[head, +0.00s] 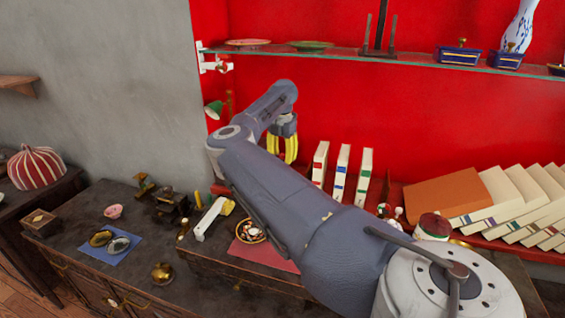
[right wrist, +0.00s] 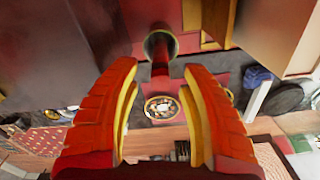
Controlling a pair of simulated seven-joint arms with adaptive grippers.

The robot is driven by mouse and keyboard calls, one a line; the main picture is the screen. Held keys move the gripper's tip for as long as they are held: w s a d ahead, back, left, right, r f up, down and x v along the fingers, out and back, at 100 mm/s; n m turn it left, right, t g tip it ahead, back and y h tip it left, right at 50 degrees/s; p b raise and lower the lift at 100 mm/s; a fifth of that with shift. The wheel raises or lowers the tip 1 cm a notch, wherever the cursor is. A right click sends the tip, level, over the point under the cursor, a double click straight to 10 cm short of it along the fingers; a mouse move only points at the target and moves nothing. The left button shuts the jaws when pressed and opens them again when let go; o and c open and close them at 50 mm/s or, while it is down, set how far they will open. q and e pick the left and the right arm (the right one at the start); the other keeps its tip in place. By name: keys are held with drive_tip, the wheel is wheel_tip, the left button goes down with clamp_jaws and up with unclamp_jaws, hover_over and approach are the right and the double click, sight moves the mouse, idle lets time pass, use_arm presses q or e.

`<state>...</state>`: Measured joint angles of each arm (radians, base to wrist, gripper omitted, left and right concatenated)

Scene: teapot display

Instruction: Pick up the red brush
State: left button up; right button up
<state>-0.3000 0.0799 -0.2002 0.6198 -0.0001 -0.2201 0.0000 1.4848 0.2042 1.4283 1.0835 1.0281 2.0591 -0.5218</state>
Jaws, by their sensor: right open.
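I cannot make out a red brush for certain in either view. My right gripper (head: 283,150) is open and hangs in front of the red wall, its yellow fingers pointing down, above the dark cabinet. In the right wrist view its orange fingers (right wrist: 160,90) are spread apart with nothing gripped between them. A dark round-ended thing with a pale rim (right wrist: 160,44) and a short stem shows beyond the fingertips; I cannot tell what it is. A patterned round dish (right wrist: 161,108) shows between the fingers, farther off. My left gripper is out of view.
The dish (head: 251,231) lies on a red cloth on the dark cabinet. A white, yellow-ended object (head: 211,217) lies left of it. Upright books (head: 342,170) stand right of the gripper, and a glass shelf (head: 380,55) runs above. My right arm hides much of the cabinet.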

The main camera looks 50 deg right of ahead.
drive_tip(key=shift+d+f, duration=0.15)
drive_tip(key=shift+f, duration=1.8)
drive_tip(key=shift+o, duration=0.2)
clamp_jaws()
